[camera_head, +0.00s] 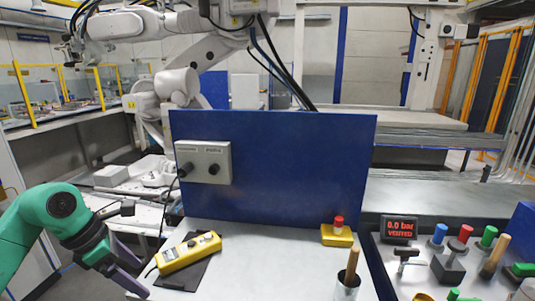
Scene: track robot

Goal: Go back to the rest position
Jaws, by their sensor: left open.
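My left gripper (138,277) is at the lower left, at the end of my green arm that comes in from the left edge. Its purple fingers point down and to the right and are apart, with nothing seen between them. It is beside the left edge of the white worktop (260,260), left of a yellow pendant controller (188,252). My right gripper is not in view.
The pendant lies on a dark pad (183,278). A blue panel (290,160) with a grey switch box (203,162) stands behind the worktop. A yellow box with a red button (338,235), a cup (346,289) and a control panel (410,262) are to the right. The worktop's middle is clear.

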